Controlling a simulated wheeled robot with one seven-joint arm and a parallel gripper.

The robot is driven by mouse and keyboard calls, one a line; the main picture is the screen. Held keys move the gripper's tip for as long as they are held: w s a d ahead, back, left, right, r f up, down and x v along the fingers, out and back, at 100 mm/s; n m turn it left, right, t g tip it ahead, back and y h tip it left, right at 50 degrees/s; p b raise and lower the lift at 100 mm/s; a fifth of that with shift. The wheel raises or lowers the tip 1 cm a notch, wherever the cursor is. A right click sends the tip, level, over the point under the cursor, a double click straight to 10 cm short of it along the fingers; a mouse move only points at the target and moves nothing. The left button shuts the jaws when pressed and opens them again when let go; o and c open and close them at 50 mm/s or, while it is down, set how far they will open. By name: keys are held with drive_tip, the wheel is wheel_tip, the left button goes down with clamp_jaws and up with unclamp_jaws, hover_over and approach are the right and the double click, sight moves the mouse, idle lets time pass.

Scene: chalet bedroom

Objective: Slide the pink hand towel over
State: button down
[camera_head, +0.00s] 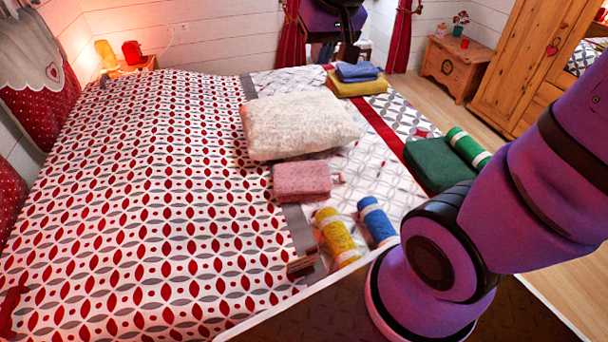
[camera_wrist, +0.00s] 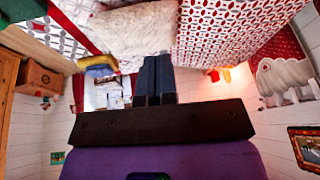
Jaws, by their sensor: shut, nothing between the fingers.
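The pink hand towel (camera_head: 302,181) lies folded flat on the bed, just in front of the white pillow (camera_head: 300,124). A small pale tab shows at its right edge. My gripper (camera_wrist: 155,76) shows in the wrist view, its two dark fingers together with nothing between them. Behind the fingers in that view is the pillow (camera_wrist: 135,30), seen upside down. I cannot make out the pink towel there.
Yellow (camera_head: 338,236) and blue (camera_head: 377,220) rolled towels lie right of and nearer than the pink towel. A green folded towel (camera_head: 438,164) and green roll (camera_head: 468,147) lie farther right. Folded blue and yellow towels (camera_head: 357,84) sit behind the pillow. The patterned bedspread (camera_head: 150,180) is clear leftward.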

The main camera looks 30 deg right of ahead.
sight(304, 179)
drive_tip(key=w+d+f+m+g, duration=0.1)
drive_tip(key=w+f, duration=0.7)
drive_tip(key=f, duration=0.3)
drive_tip(key=w+f+m, duration=0.2)
drive_tip(key=w+f, duration=0.6)
drive_tip(key=f, duration=0.4)
drive_tip(key=d+f, duration=0.1)
drive_tip(key=f, duration=1)
drive_tip(key=s+f+m+g+h, duration=0.1)
drive_tip(key=f, duration=1)
drive_tip(key=d+f+m, duration=0.1)
drive_tip(key=f, duration=1)
drive_tip(key=shift+s+d+f+g, duration=0.35)
drive_tip(key=shift+g, duration=0.05)
drive_tip(key=w+d, duration=0.2)
drive_tip(key=w, duration=0.1)
drive_tip(key=w+d, duration=0.2)
drive_tip(key=w, duration=0.1)
drive_tip(key=w+d, duration=0.2)
drive_tip(key=w, duration=0.1)
drive_tip(key=shift+w+d, duration=0.1)
drive_tip(key=shift+w, duration=0.2)
drive_tip(key=shift+w+d+f, duration=0.15)
drive_tip(key=shift+w, duration=0.1)
drive_tip(key=shift+s+f, duration=0.15)
drive_tip(key=shift+f, duration=0.5)
drive_tip(key=shift+s, duration=0.1)
